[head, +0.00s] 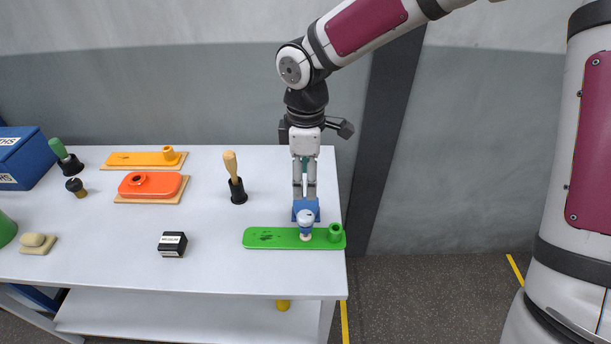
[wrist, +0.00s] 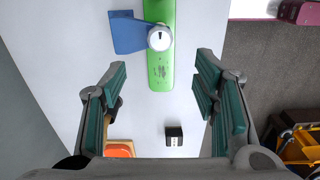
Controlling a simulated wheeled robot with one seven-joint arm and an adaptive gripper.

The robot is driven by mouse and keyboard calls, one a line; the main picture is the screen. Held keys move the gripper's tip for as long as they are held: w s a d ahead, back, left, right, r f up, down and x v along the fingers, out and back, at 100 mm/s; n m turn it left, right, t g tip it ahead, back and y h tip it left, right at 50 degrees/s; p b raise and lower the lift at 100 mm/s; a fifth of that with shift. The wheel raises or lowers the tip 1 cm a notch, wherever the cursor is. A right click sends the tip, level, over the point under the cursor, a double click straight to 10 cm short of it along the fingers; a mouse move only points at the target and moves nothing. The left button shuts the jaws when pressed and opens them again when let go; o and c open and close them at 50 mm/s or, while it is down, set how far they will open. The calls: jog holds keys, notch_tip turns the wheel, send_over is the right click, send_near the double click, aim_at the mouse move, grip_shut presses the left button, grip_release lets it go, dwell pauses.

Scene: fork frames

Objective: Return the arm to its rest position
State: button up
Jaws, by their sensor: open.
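My gripper (head: 305,185) hangs from the arm over the right end of the white table, pointing down. In the wrist view my gripper (wrist: 160,85) has its teal-padded fingers wide apart with nothing between them. A blue block (head: 306,207) is just below or in front of the fingers in the head view. A small white-topped object with a blue lower part (head: 305,219) stands at the green board (head: 270,238). In the wrist view the white round top (wrist: 159,38) lies beyond the fingertips, beside the blue piece (wrist: 126,33) and over the green board (wrist: 160,72).
The white table (head: 215,265) also holds a black labelled box (head: 172,244), a wooden-handled tool in a black base (head: 236,180), an orange-red piece on a board (head: 150,185) and a yellow board (head: 145,158). A blue box (head: 27,155) is far left. A wall stands behind.

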jog(key=s+d+r+m+t+h, duration=0.2)
jog(key=s+d+r+m, duration=0.65)
jog(key=d+r, duration=0.4)
jog(key=s+d+r+m+t+y, duration=0.1)
jog(key=s+d+r+m, duration=0.1)
jog(key=s+r+m, duration=0.1)
jog(key=s+d+r+m+t+y, duration=0.1)
jog(key=s+d+r+m+t, duration=0.1)
jog(key=s+m, duration=0.3)
jog(key=s+d+r, duration=0.1)
jog(key=s, duration=0.2)
jog(key=shift+s+d+m+t, duration=0.15)
jog(key=shift+s+m+t, duration=0.15)
jog(key=shift+m, duration=0.05)
jog(key=shift+w, duration=0.1)
